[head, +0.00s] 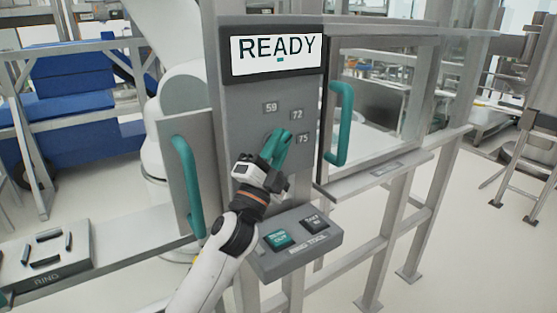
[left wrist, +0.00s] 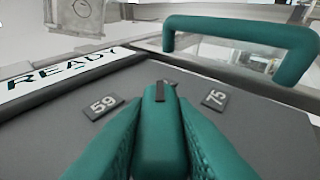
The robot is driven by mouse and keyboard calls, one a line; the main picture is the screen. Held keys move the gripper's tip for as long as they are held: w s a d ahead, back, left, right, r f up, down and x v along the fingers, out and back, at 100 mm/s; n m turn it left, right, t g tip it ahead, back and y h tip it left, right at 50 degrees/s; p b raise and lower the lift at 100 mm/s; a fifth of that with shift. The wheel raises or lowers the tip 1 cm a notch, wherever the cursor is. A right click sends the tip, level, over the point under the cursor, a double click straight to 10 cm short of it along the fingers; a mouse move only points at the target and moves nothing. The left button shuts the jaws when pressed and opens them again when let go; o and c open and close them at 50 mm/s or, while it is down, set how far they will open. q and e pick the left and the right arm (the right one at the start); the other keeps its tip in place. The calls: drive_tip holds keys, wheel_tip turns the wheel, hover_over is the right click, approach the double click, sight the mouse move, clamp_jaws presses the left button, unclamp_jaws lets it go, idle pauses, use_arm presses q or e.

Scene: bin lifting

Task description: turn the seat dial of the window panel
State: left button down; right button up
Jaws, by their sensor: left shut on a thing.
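The grey window panel (head: 245,112) stands upright, with number labels 59 (head: 270,107), 72 (head: 297,115) and 75 (head: 303,139). My left gripper (head: 278,148) reaches the panel face beside these labels. In the left wrist view, its two teal fingers are shut on the teal seat dial (left wrist: 160,130), one on each side. The dial's far end is between label 59 (left wrist: 103,106) and label 75 (left wrist: 215,98); label 72 is not readable there. In the head view the fingers and dial blend together. My right gripper is not in view.
The display (head: 277,50) above reads READY. A teal handle (head: 343,125) is right of the panel and another teal handle (head: 187,185) is left. A button box (head: 292,250) projects below. A plate marked RING (head: 45,260) lies at lower left.

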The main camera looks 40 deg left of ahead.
sight(273, 157)
use_arm(q)
drive_tip(key=shift+f, duration=0.1)
idle(0.4)
drive_tip(key=c, duration=1.2)
unclamp_jaws()
drive_tip(key=shift+c, duration=0.2)
drive_tip(key=b+v, duration=0.2)
drive_tip(key=v, duration=0.4)
drive_tip(key=shift+s+d+f, duration=0.1)
drive_tip(key=shift+f, duration=0.1)
drive_tip(key=shift+s+f, duration=0.25)
drive_tip(key=shift+s, duration=0.2)
